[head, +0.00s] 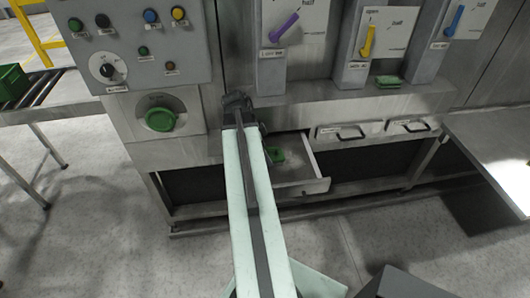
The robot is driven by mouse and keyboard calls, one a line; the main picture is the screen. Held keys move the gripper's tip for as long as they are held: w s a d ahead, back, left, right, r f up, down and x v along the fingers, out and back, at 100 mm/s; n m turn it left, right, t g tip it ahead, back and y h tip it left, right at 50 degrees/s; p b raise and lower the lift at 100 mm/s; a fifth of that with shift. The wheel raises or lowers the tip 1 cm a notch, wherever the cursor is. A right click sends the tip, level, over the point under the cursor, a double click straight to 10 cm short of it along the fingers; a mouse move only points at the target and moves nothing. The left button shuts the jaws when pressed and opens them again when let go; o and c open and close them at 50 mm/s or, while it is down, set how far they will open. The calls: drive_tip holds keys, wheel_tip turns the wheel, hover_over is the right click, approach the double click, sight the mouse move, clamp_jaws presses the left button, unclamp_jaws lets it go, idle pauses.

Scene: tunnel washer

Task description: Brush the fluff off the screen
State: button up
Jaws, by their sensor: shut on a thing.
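Fluff is too small to make out. My gripper (267,146) is at the far end of my pale arm, over the drawer's left part, and mostly hidden by the arm.
Two shut drawers (341,133) (408,125) with handles are to the right. A green block (388,81) lies on the ledge above. Levers in purple (284,27), yellow (367,36) and blue (454,21) stand higher. A control panel (130,50) is left. A table (495,150) stands right.

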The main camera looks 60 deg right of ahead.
sight(266, 148)
drive_tip(key=shift+s+d+f, duration=0.1)
drive_tip(key=shift+s+d, duration=1)
drive_tip(key=shift+s, duration=0.3)
drive_tip(key=shift+s+d, duration=1.15)
drive_tip(key=shift+s, duration=0.2)
drive_tip(key=shift+s+d+f, duration=0.1)
drive_tip(key=shift+s+d, duration=1)
drive_tip(key=shift+s, duration=0.3)
drive_tip(key=shift+s+d+r, duration=0.1)
drive_tip(key=shift+s+d, duration=1.05)
drive_tip(key=shift+s, duration=0.1)
drive_tip(key=shift+s+a, duration=0.85)
drive_tip(key=shift+a, duration=0.15)
drive_tip(key=shift+w+a, duration=0.55)
drive_tip(key=shift+w, duration=0.2)
drive_tip(key=shift+w+a, duration=0.55)
drive_tip(key=shift+w, duration=0.15)
drive_tip(key=shift+w+a+f+b, duration=0.1)
drive_tip(key=shift+w+a, duration=1.05)
drive_tip(key=shift+w, duration=0.2)
drive_tip(key=shift+w+a+f+b, duration=0.1)
drive_tip(key=shift+w+a+b, duration=0.05)
drive_tip(key=shift+w+a, duration=1.1)
drive_tip(key=shift+w+a+b, duration=0.1)
drive_tip(key=shift+w+a, duration=0.9)
drive_tip(key=shift+w, duration=0.5)
wheel_tip(266, 148, up, 6)
drive_tip(key=p, duration=0.6)
drive_tip(key=shift+d, duration=0.1)
